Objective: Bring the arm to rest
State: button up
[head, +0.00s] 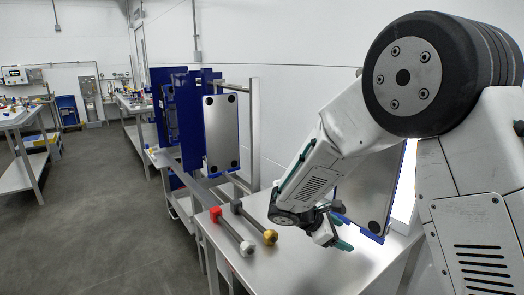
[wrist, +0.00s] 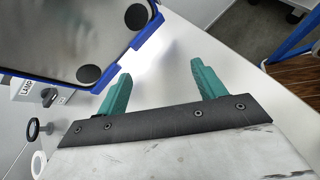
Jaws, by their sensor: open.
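My arm reaches from the right of the head view, bent down over a light metal table (head: 262,262). My gripper (head: 340,228) hangs just above the table, close to a blue-edged metal panel (head: 365,200) at its back. In the wrist view my gripper (wrist: 161,76) shows two green fingers spread well apart with nothing between them. The blue-edged panel (wrist: 70,35) with black round pads is close beside the left finger; I cannot tell whether they touch.
Another blue-edged panel (head: 221,135) stands behind. A box marked LAMP (wrist: 22,90) is at the left. Open floor (head: 110,210) lies left.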

jog(key=s+d+r+m+y, duration=0.1)
jog(key=s+r+m+y, duration=0.2)
jog(key=s, duration=0.8)
jog(key=s+d+r+m+y, duration=0.2)
jog(key=s+r+m+y, duration=0.2)
jog(key=s+r+m, duration=0.3)
jog(key=s+d+r+m+g+y, duration=0.1)
jog(key=s+r+m+y, duration=0.2)
jog(key=s, duration=1.3)
notch_tip(320, 180, up, 3)
jog(key=m, duration=0.4)
jog(key=shift+d+f+m+y, duration=0.15)
jog(key=shift+d+m+y, duration=0.15)
jog(key=shift+d, duration=0.1)
